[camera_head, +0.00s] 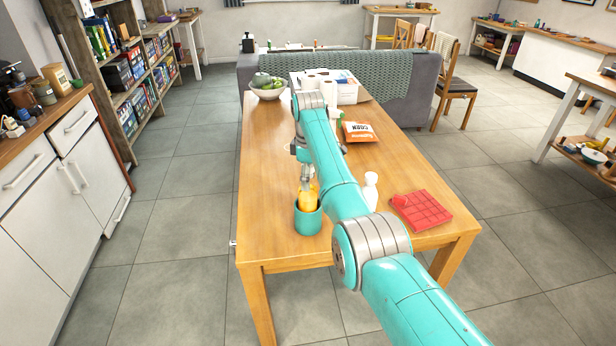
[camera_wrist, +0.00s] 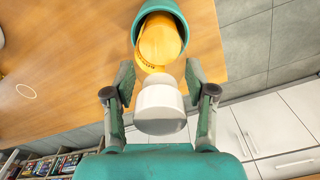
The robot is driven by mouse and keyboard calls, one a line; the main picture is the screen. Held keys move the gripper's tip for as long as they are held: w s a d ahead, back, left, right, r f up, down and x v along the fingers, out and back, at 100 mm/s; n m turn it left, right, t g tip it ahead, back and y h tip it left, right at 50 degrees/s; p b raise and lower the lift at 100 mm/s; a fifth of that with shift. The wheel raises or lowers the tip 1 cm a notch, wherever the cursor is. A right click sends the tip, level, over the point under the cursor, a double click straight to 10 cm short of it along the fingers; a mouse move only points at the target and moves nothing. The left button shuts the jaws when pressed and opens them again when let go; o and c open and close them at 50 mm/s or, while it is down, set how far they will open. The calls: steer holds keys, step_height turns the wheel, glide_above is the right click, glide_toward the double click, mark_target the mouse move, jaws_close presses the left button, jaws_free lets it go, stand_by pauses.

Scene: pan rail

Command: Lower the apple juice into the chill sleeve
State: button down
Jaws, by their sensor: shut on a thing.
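The apple juice (camera_head: 306,197) is an orange-yellow bottle with a white cap, which shows in the wrist view (camera_wrist: 160,100). My gripper (camera_wrist: 160,72) is shut on it, one finger on each side of its upper part. The chill sleeve (camera_head: 308,222) is a teal cup at the near left of the wooden table. The bottle's lower part is within the sleeve's mouth, and its upper part stands above the rim. The sleeve (camera_wrist: 184,18) also shows around the orange body in the wrist view. The bottle's base is hidden, so I cannot tell whether it touches the bottom.
White shaker-like items (camera_head: 371,190) and a red compartment tray (camera_head: 421,211) stand right of the sleeve on the table (camera_head: 270,150). The table left of the sleeve is clear.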

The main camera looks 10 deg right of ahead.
steer(key=shift+f, duration=0.7)
stand_by(0.5)
steer(key=shift+c, duration=1.4)
jaws_free()
